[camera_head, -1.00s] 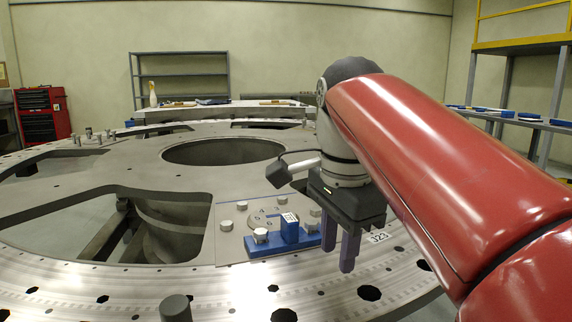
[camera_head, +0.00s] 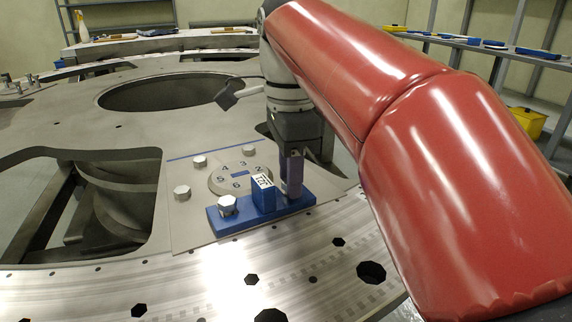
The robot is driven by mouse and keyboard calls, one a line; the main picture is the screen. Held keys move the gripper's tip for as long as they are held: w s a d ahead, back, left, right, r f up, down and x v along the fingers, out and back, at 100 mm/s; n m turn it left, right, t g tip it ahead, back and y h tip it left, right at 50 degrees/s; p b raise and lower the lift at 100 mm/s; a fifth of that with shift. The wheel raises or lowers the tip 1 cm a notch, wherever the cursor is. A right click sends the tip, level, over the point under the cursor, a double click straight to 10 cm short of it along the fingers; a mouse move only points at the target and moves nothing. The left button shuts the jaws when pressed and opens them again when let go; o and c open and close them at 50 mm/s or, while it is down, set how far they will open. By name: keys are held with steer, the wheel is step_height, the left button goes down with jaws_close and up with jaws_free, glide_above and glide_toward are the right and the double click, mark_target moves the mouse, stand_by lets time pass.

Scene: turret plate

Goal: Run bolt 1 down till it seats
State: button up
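My gripper (camera_head: 291,190) points down at the right end of a blue fixture (camera_head: 241,221). Its purple fingers overlap in this view, so the gap between them and anything held there are hidden. The fixture has an upright block (camera_head: 263,196) with a white printed top. A hex bolt head (camera_head: 228,206) stands at the fixture's left end. A round numbered disc (camera_head: 225,181) lies behind it; digits 2 to 6 look readable, and I see no 1. Other hex bolts, at left (camera_head: 182,192), back left (camera_head: 200,162) and back (camera_head: 249,151), stand around it. I cannot tell which bolt is bolt 1.
The plate (camera_head: 190,225) under the bolts lies on a large grey ring (camera_head: 200,290) with several holes along its front. A wide opening (camera_head: 75,205) lies to the left and a large round hole (camera_head: 165,92) behind. My red arm blocks the right side.

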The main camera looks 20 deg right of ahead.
steer(key=n, duration=0.6)
steer(key=shift+r+n, duration=0.15)
steer(key=shift+n, duration=0.15)
steer(key=n+b, duration=0.1)
steer(key=n, duration=0.1)
steer(key=n+b, duration=0.1)
steer(key=n, duration=0.1)
steer(key=shift+f+n, duration=0.2)
steer(key=shift+n, duration=0.9)
steer(key=shift+r+n+p, duration=0.4)
steer(key=shift+n+p, duration=0.1)
steer(key=shift+n, duration=0.3)
steer(key=n+p, duration=0.1)
steer(key=n, duration=0.5)
steer(key=shift+f, duration=0.2)
steer(key=n, duration=1)
steer(key=shift+n, duration=0.4)
steer(key=n, duration=0.4)
